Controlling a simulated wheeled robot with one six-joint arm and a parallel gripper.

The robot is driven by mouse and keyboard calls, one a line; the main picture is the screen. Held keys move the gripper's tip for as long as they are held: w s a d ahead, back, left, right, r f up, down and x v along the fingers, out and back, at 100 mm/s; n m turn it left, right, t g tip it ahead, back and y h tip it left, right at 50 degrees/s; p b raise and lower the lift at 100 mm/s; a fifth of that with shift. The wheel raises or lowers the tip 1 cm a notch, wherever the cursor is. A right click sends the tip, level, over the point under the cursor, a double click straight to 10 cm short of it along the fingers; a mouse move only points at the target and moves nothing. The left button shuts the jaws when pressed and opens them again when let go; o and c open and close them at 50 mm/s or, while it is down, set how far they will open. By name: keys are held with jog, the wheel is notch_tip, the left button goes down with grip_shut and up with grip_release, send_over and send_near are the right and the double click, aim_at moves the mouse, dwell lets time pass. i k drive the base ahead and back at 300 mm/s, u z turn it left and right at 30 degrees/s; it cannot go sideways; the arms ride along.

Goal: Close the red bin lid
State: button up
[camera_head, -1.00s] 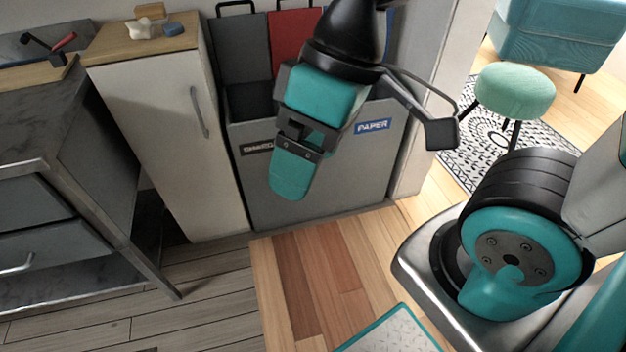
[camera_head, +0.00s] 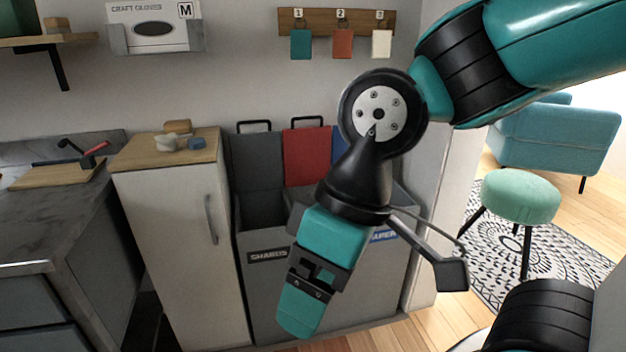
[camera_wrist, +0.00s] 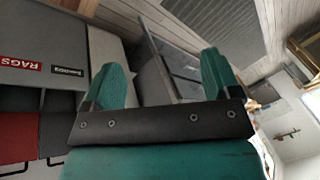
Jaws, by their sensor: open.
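The red bin lid (camera_head: 306,157) stands upright and open at the back of the grey bin unit (camera_head: 265,285), between a dark grey lid (camera_head: 257,162) and a mostly hidden blue lid. It also shows at the left edge of the wrist view (camera_wrist: 18,136), near a red RAGS label. My gripper (camera_head: 300,312) hangs in front of the bin unit, pointing down, and hides part of the middle bin's front and opening. The wrist view shows its two teal fingers (camera_wrist: 163,80) spread apart with nothing between them.
A white cabinet (camera_head: 180,250) with a wooden top stands left of the bins, with small objects on it. A dark workbench (camera_head: 60,235) is further left. A green stool (camera_head: 520,196) and patterned rug (camera_head: 565,255) are at the right.

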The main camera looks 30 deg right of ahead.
aim_at(306, 151)
jog(key=z, duration=0.5)
jog(key=k, duration=0.65)
jog(key=z, duration=0.2)
jog(key=i, duration=0.85)
jog(key=u, duration=0.55)
jog(key=i, duration=0.45)
jog(key=u, duration=0.15)
